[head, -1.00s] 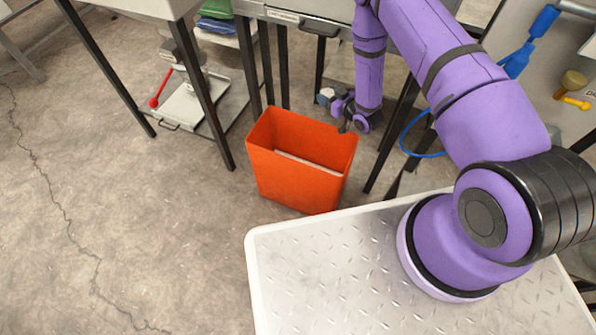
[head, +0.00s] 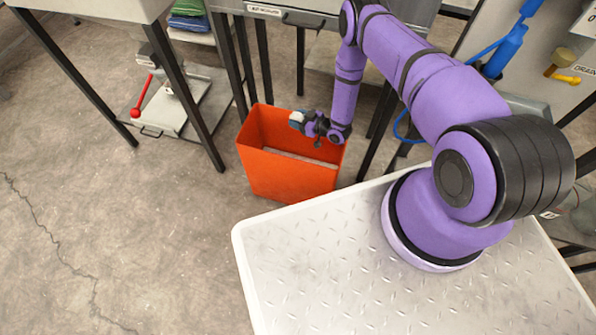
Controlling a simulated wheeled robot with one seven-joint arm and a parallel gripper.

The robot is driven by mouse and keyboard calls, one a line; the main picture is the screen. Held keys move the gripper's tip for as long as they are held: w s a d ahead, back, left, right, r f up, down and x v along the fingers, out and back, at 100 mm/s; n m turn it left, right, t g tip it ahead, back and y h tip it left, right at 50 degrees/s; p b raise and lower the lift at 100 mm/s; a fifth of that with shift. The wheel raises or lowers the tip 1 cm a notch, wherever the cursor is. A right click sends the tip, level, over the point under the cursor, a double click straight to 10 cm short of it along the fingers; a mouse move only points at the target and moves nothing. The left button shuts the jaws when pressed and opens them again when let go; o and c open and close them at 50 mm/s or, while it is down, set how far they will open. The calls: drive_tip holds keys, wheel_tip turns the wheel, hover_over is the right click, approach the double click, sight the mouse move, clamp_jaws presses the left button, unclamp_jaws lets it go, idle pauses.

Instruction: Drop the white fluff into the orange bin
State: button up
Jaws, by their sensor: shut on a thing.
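The orange bin (head: 290,178) stands upright on the floor, just beyond my platform, with its top open. A pale strip shows low inside it, and I cannot tell what it is. My gripper (head: 299,121) is over the bin's opening, near its far rim, pointing left. It is shut on a small pale thing (head: 296,116), which appears to be the white fluff. The thing is tiny in this view, and the jaws partly hide it.
Behind the bin are dark table legs and a bench with a drawer (head: 310,20). A low tray with a red-handled tool (head: 142,96) stands at left. Blue tools (head: 508,48) hang at right.

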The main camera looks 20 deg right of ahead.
drive_tip(key=shift+f, duration=0.7)
drive_tip(key=o, duration=1)
drive_tip(key=shift+v, duration=3.75)
